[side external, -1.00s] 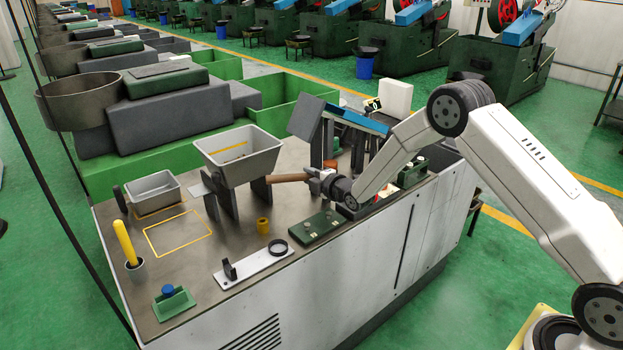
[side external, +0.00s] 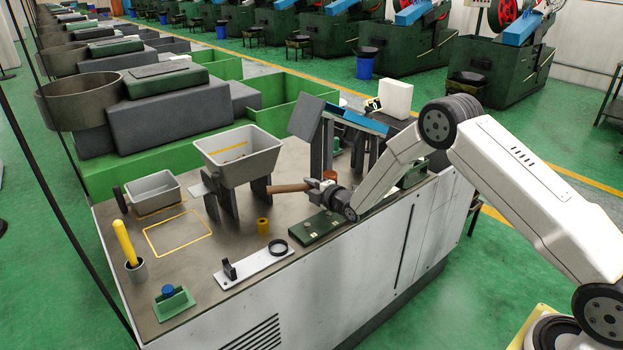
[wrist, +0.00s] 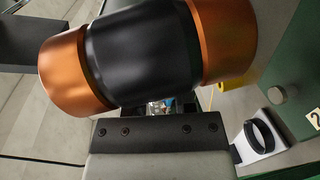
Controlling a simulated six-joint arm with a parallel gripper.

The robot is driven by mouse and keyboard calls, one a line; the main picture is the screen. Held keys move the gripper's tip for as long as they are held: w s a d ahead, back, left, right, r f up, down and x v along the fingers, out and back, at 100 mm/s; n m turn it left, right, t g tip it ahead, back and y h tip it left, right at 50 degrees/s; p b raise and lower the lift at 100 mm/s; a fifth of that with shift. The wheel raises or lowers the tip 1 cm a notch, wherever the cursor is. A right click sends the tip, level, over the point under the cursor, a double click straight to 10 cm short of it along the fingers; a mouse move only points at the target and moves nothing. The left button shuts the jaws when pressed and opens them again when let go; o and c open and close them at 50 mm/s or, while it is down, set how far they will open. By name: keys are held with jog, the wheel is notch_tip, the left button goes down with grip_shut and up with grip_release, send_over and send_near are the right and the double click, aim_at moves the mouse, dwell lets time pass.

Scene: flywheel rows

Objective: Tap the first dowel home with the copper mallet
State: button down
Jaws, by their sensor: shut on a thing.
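My gripper (side external: 331,188) is shut on the copper mallet (side external: 290,188). The mallet's wooden handle points left in the side view. In the wrist view the mallet head (wrist: 140,60) fills the upper middle, with a black centre and copper faces at both ends, close above the dark jaw. The green plate (side external: 303,236) lies on the bench just below and in front of my gripper, partly covered by it. A grey round dowel end (wrist: 277,95) stands on the plate in the wrist view, right of the mallet and apart from it. How deep it sits cannot be told.
A white strip with a black ring (side external: 262,260) lies left of the plate. A grey hopper (side external: 237,172) on legs is behind the mallet handle, and a stand with a blue top (side external: 362,122) is behind my gripper.

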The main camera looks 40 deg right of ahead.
dwell(0.4)
notch_tip(320, 180, down, 6)
jog(key=shift+r, duration=2.65)
jog(key=shift+r, duration=1.6)
jog(key=shift+f, duration=0.15)
jog(key=shift+f, duration=1.15)
jog(key=shift+f, duration=0.3)
